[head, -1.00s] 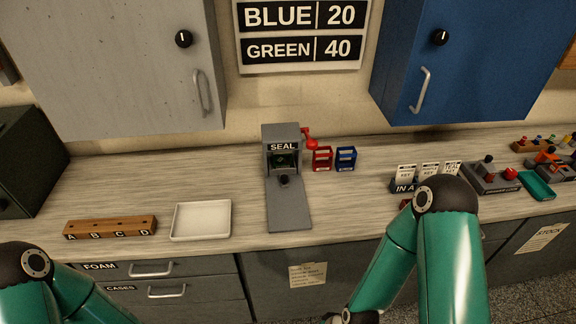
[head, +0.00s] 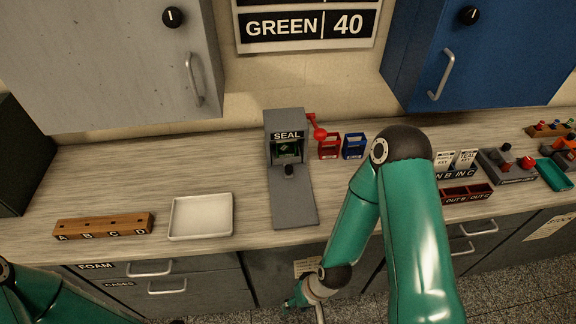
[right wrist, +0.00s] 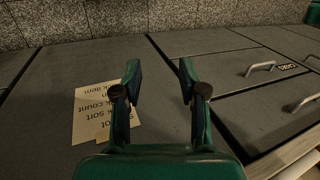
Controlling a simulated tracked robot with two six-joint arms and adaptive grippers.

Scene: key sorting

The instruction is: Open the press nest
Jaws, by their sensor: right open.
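A dark knob (head: 289,171) sits at the press opening, with a greenish piece (head: 288,149) inside; whether the nest is open is unclear. A red-ended lever (head: 319,133) is on its right side. My right gripper (head: 293,301) is low before the cabinet fronts, below and apart from the press. The right wrist view shows its fingers (right wrist: 159,72) spread and empty. My left gripper is out of frame.
A white tray (head: 201,234) and a wooden rack (head: 104,218) marked A to D lie left of the press. Red (head: 330,149) and blue (head: 354,148) holders stand right of it. A paper note (right wrist: 96,113) is on the cabinet front. Counter space beside the base plate is clear.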

